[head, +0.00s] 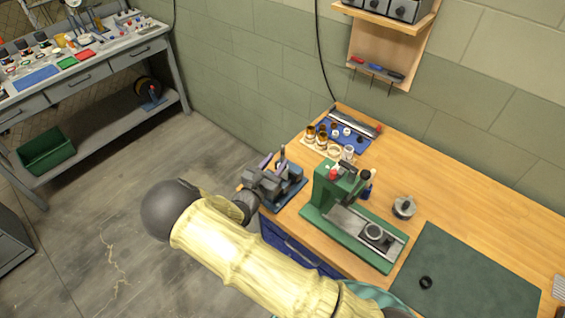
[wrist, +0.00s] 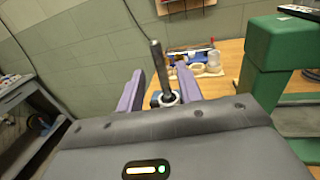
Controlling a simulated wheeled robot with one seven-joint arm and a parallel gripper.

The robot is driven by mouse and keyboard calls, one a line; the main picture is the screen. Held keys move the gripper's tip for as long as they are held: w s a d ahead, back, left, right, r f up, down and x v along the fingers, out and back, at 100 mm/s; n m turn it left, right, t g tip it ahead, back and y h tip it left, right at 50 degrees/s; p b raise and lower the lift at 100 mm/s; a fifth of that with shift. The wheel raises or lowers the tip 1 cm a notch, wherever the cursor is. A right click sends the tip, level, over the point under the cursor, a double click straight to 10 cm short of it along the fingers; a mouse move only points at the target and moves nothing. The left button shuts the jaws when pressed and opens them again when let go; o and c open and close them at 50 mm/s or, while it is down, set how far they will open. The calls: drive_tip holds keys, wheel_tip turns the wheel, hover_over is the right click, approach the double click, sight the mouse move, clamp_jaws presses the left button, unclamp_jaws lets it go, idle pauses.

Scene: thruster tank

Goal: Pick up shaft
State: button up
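The shaft (wrist: 157,62) is a dark grey upright rod. In the wrist view it rises between the two purple fingers of my gripper (wrist: 161,74), with a gap on each side. My gripper is open. A light ring or collar (wrist: 172,99) shows around the shaft's lower part; what holds its foot is hidden by the gripper body. In the head view the shaft (head: 282,154) stands at the grey vise-like fixture on a blue base (head: 292,194), at the bench's left corner. My gripper (head: 268,165) is there too, partly merging with the fixture.
The green press (head: 318,195) stands just right of the fixture on the wooden bench (head: 460,180). Behind are small jars (head: 322,133) and a blue tray (head: 352,138). A metal part (head: 404,207) and a dark mat (head: 465,275) lie right. Floor left is open.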

sight(282, 155)
drive_tip(key=p+x, duration=0.3)
drive_tip(key=x, duration=0.2)
drive_tip(key=shift+f, duration=0.1)
drive_tip(key=shift+w+f, duration=0.1)
drive_tip(key=shift+w, duration=0.25)
drive_tip(key=shift+s+a, duration=0.2)
drive_tip(key=shift+w+d, duration=0.1)
drive_tip(key=shift+d, duration=0.2)
drive_tip(key=shift+a, duration=0.1)
clamp_jaws()
